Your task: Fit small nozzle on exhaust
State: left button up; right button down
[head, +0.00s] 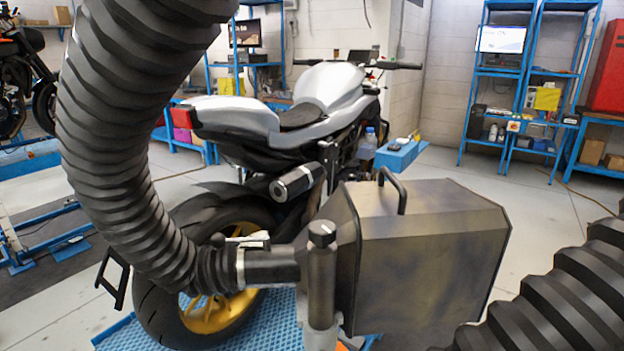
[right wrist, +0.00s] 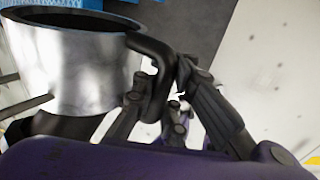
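The exhaust silencer (head: 297,181), a short silver cylinder with dark end bands, sticks out at the motorcycle's rear, above the wheel. In the right wrist view a shiny round metal nozzle (right wrist: 75,70) with an open rim, which I take for the small nozzle, carries a bent black handle (right wrist: 153,48). My right gripper's fingers (right wrist: 162,90) sit on both sides of this handle and appear closed on it. In the head view neither gripper shows, nor does this nozzle. My left gripper is out of view.
A large boxy metal nozzle (head: 430,250) on a thick black hose (head: 130,140) fills the front, hiding part of the motorcycle (head: 235,118). Another black hose (head: 565,305) is at lower right. The motorcycle stands on a blue platform (head: 270,325). Floor is open at right.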

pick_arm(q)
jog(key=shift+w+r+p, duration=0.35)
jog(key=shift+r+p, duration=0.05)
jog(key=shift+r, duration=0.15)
pick_arm(e)
jog(key=shift+s+a+r, duration=0.1)
jog(key=shift+s+a, duration=0.35)
jog(key=shift+s, duration=0.1)
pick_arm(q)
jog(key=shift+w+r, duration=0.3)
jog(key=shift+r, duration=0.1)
pick_arm(e)
jog(key=shift+s+a, duration=0.35)
jog(key=shift+s, duration=0.2)
pick_arm(q)
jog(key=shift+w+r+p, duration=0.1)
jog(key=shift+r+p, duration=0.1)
jog(key=shift+p, duration=0.15)
pick_arm(e)
jog(key=shift+s+a, duration=0.1)
jog(key=shift+s, duration=0.05)
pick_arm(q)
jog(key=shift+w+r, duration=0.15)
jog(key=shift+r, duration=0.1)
pick_arm(e)
jog(key=shift+s+a, duration=0.25)
jog(key=shift+s, duration=0.15)
